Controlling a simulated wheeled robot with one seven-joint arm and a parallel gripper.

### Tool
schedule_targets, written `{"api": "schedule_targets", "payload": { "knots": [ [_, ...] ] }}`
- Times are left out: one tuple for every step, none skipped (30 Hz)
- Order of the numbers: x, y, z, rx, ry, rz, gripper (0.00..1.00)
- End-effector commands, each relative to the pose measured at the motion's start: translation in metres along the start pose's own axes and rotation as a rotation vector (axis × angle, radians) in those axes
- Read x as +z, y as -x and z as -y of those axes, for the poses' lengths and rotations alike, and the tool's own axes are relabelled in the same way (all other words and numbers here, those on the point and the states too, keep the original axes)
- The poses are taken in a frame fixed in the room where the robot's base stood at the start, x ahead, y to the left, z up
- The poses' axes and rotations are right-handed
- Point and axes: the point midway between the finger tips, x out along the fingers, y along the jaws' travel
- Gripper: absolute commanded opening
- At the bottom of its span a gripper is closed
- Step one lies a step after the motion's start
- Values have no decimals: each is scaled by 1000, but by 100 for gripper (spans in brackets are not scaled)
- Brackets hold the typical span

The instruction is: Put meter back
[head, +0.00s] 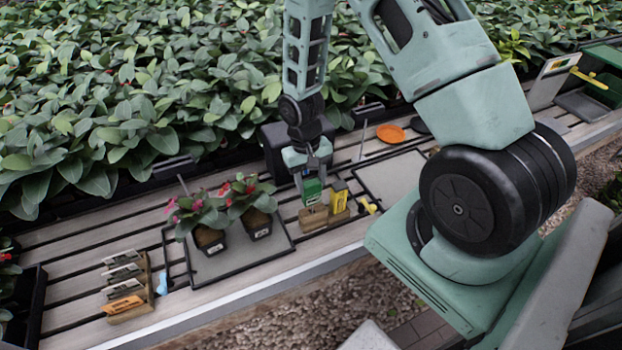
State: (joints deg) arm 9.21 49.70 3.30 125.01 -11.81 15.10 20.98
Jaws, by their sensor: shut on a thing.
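My gripper (310,172) points down over the slatted bench and is shut on a small green meter (313,192). The meter is upright, with a pale lower part, directly at the left half of a wooden holder (330,222). I cannot tell whether it is seated in the holder or just above it. A yellow device (339,198) with a dark top stands in the right half of the holder, close beside the meter.
Two potted flowers (209,240) stand on a dark-framed tray left of the holder. A yellow tool (368,204) lies to the right, near an empty framed panel (390,180). A label rack (128,290) is at far left. Dense plants (120,80) fill the back.

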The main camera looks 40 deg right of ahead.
Motion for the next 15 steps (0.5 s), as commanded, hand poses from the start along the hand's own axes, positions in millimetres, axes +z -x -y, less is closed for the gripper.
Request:
{"api": "schedule_targets", "payload": {
  "knots": [
    [0, 0, 0, 0, 0, 0, 0],
    [0, 0, 0, 0, 0, 0, 0],
    [0, 0, 0, 0, 0, 0, 0],
    [0, 0, 0, 0, 0, 0, 0],
    [0, 0, 0, 0, 0, 0, 0],
    [0, 0, 0, 0, 0, 0, 0],
    [0, -1, 0, 0, 0, 0, 0],
    [0, -1, 0, 0, 0, 0, 0],
    [0, -3, 0, 0, 0, 0, 0],
    [-1, -4, 0, 0, 0, 0, 0],
    [-1, -6, 0, 0, 0, 0, 0],
    [-1, -8, 0, 0, 0, 0, 0],
    [-1, -10, 0, 0, 0, 0, 0],
    [-2, -12, 1, 0, 0, 0, 0],
    [-2, -14, 1, 0, 0, 0, 0]
  ]
}}
